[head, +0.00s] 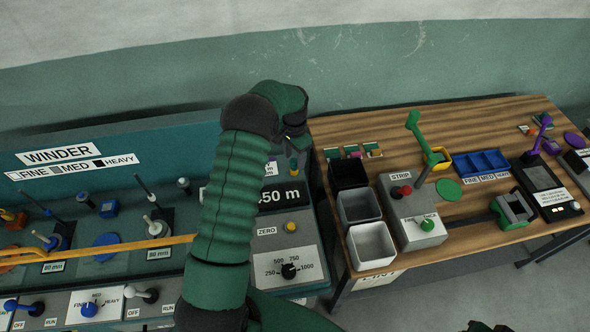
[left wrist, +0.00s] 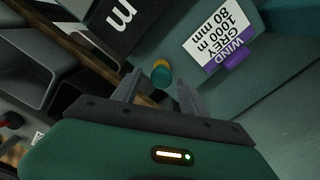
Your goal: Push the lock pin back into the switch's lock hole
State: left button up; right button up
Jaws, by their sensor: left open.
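A small teal-topped peg with a yellow band (left wrist: 161,73) stands out from the panel just beyond my left fingertips in the left wrist view. It shows small and yellow-green (head: 293,166) beside the display in the head view. It may be the lock pin, but I cannot tell, and no lock hole is clearly visible. My left gripper (left wrist: 158,90) is open and empty, its fingers on either side of the peg's line of view. In the head view this gripper (head: 294,130) is above the machine's right end, partly hidden by my arm. My right gripper is not in view.
The winder panel has OFF/RUN switches (head: 139,293), a ZERO button (head: 291,227) and a length dial (head: 290,270). A purple-clipped label card (left wrist: 222,42) is near my left gripper. Right of it, a wooden table (head: 460,125) holds bins (head: 371,246) and a strip box (head: 412,212).

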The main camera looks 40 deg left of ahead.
pick_arm(q)
jog(key=shift+a+f, duration=0.2)
jog(key=shift+f, duration=0.4)
jog(key=shift+a+f, duration=0.2)
jog(key=shift+f, duration=0.4)
jog(key=shift+d+r, duration=0.25)
jog(key=shift+d, duration=0.25)
jog(key=shift+a+f, duration=0.15)
jog(key=shift+a, duration=0.1)
jog(key=c, duration=0.6)
jog(key=shift+d, duration=0.1)
grip_shut()
